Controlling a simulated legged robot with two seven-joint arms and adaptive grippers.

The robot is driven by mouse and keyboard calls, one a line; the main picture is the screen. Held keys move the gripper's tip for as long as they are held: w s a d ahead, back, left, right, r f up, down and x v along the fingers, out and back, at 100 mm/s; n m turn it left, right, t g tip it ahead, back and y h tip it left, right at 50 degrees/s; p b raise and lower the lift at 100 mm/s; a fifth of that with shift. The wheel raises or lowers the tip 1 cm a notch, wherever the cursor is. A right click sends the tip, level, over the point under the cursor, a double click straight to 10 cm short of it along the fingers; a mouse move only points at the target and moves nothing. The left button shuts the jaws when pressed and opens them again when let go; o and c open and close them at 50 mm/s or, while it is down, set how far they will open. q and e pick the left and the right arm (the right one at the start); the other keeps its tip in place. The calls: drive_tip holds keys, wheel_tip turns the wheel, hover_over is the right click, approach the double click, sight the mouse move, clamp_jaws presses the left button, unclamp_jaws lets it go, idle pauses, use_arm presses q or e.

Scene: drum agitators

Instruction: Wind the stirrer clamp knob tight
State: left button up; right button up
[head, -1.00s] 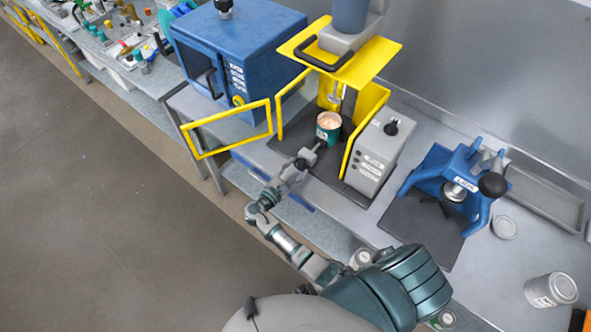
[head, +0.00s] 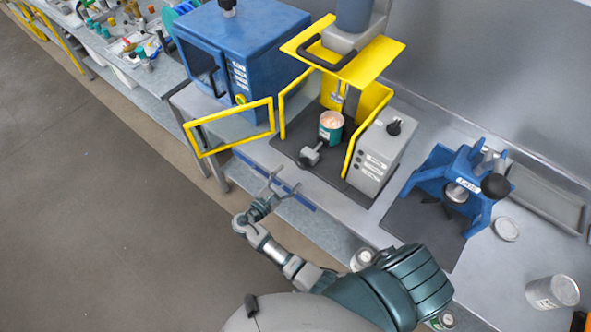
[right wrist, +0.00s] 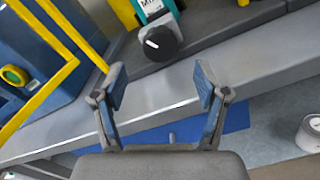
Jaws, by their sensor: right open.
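The stirrer (head: 345,55) is a machine with a yellow top plate, yellow side guards and a grey control box. An open teal can (head: 331,127) with pale contents stands inside it. The dark clamp knob (head: 307,158) sits on a short grey clamp at the can's front; it also shows in the right wrist view as a black disc with a white mark (right wrist: 161,42). My right gripper (head: 284,180) is open and empty, in front of the knob and apart from it. In the right wrist view its spread fingers (right wrist: 157,85) have nothing between them. My left gripper is not in view.
A yellow-framed door (head: 233,128) stands open to the left, beside a blue cabinet (head: 235,50). A blue press (head: 450,185) stands right of the stirrer. A silver can (head: 552,291) and a lid (head: 506,228) are on the bench at right. The bench's front edge lies below my right gripper.

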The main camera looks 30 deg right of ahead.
drive_tip(key=v, duration=0.6)
drive_tip(key=shift+a, duration=0.35)
